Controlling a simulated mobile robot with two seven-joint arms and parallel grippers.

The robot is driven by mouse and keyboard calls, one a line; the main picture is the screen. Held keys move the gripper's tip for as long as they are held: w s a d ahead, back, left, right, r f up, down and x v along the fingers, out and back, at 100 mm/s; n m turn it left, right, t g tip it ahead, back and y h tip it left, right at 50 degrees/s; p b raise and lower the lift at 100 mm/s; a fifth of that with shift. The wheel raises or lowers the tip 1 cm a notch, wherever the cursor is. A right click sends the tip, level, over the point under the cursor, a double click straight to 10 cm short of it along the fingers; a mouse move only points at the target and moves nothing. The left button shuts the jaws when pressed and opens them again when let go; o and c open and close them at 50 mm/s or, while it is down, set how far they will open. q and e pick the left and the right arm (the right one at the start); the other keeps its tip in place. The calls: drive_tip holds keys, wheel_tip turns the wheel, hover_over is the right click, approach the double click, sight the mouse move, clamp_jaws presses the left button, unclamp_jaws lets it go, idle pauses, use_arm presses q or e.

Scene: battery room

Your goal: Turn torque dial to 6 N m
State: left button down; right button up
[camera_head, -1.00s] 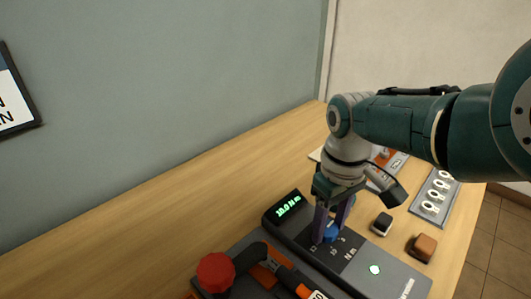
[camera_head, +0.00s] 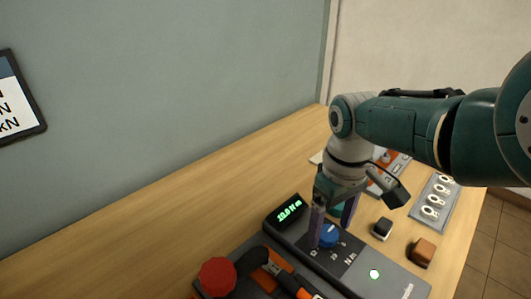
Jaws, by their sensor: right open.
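The torque dial (camera_head: 329,239) is a blue knob on a dark panel with white markings, on the grey torque unit (camera_head: 402,284). The unit's display (camera_head: 290,211) shows green text that seems to read 10.0 N m. My right gripper (camera_head: 333,231) points down at the dial and is open. Its purple fingers stand on either side of the knob; I cannot tell whether they touch it. The dial's pointer is too small to read. My left gripper is not in view.
A red knob (camera_head: 217,277) and an orange-and-black tool (camera_head: 279,273) are at the front. A black block (camera_head: 382,228) and a brown block (camera_head: 421,252) lie right of the unit. A grey rack with white rings (camera_head: 436,198) is farther right. The wooden bench (camera_head: 180,209) is clear at left.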

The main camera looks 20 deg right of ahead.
sight(333, 236)
wheel_tip(333, 236, up, 9)
drive_tip(key=p, duration=0.5)
drive_tip(key=shift+f, duration=0.2)
drive_tip(key=s+a+r+t, duration=0.2)
drive_tip(key=s+a+r, duration=0.15)
drive_tip(key=s, duration=0.65)
drive_tip(key=s+a+r+t, duration=0.1)
drive_tip(key=s+a+r, duration=0.25)
drive_tip(key=s, duration=0.75)
wheel_tip(333, 236, up, 33)
drive_tip(key=p, duration=3.2)
drive_tip(key=shift+w+d+f+t, duration=0.15)
drive_tip(key=shift+w+d+t, duration=0.05)
drive_tip(key=shift+d+t, duration=0.1)
